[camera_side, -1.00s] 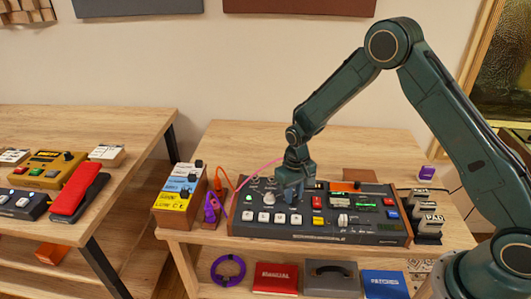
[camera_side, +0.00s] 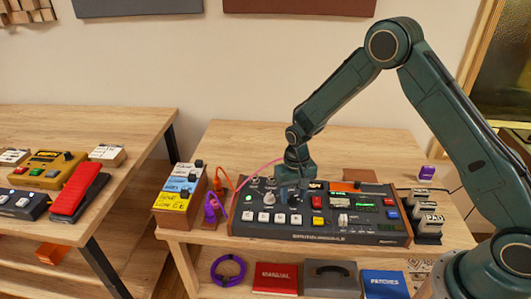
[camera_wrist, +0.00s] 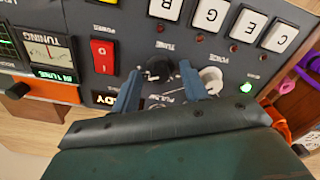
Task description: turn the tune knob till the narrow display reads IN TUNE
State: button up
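The dark tune knob (camera_wrist: 158,67) sits on the black console panel below the printed word TUNE in the wrist view. My gripper (camera_wrist: 160,70) is open, with one blue finger on each side of the knob and a visible gap to each. The narrow display (camera_wrist: 55,75) is lit green and reads IN TUNE. It sits beside the tuning meter (camera_wrist: 50,46). In the side view, my gripper (camera_side: 291,194) is low over the console (camera_side: 320,238), and its fingers hide the knob. The display text is too small to read there.
A white knob (camera_wrist: 212,78) is close to one finger. A red switch (camera_wrist: 102,55) and white lettered keys (camera_wrist: 210,14) are nearby. A pink cable (camera_side: 262,168) runs behind my wrist.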

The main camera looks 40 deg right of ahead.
aim_at(294, 196)
jog(key=shift+r, duration=0.1)
notch_tip(294, 196, up, 14)
jog(key=shift+f, duration=0.2)
dwell(0.8)
jog(key=s+d+r+n+t, duration=0.1)
jog(key=s+r+n+t, duration=0.15)
jog(key=s+r, duration=1.2)
jog(key=s+d+r+n+t, duration=0.1)
jog(key=s+r+t, duration=0.2)
jog(key=s, duration=1.2)
jog(key=shift+r, duration=0.25)
